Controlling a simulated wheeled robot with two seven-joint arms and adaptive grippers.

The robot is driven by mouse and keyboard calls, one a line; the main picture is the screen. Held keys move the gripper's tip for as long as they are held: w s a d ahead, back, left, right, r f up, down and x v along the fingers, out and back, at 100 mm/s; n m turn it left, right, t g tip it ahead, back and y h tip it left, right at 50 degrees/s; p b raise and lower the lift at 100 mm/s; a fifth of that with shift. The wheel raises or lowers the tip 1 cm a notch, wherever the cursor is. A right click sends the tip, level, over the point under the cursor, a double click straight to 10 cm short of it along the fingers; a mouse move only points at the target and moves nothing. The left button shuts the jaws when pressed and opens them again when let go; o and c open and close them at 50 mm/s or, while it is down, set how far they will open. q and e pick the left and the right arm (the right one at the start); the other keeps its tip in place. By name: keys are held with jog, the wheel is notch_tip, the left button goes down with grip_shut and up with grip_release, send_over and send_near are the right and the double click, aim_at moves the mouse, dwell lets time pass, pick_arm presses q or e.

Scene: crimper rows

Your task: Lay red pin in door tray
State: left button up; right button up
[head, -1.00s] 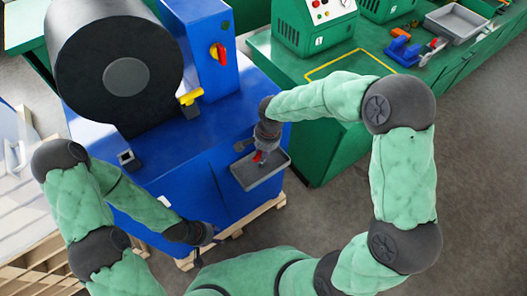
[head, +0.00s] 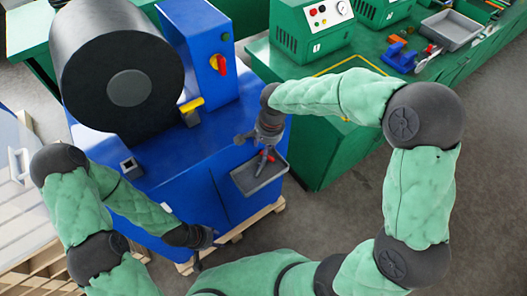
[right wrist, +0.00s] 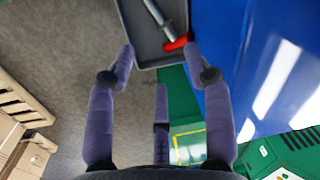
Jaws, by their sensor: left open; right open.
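The red pin (head: 261,164) has a red head and a silver shaft. It lies in the grey door tray (head: 242,181) on the front of the blue machine. In the right wrist view the pin's red head (right wrist: 177,42) is near the tray's (right wrist: 148,55) near edge. My right gripper (head: 262,150) is just above the tray; in its wrist view the fingers (right wrist: 160,60) are spread apart, with nothing between them, and the pin shows beyond the tips. My left gripper (head: 204,250) is open and low in front of the machine, away from the tray.
The blue machine (head: 185,190) carries a large black drum (head: 120,70), a red-and-yellow switch (head: 217,64) and a yellow handle. A green bench (head: 325,150) stands to the right, with green boxes, a grey bin (head: 451,30) and hand tools (head: 428,57). Grey floor is clear in front of the bench.

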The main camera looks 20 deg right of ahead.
jog(key=r, duration=0.4)
jog(key=shift+s+d+p, duration=0.2)
jog(key=shift+p, duration=0.15)
dwell(1.0)
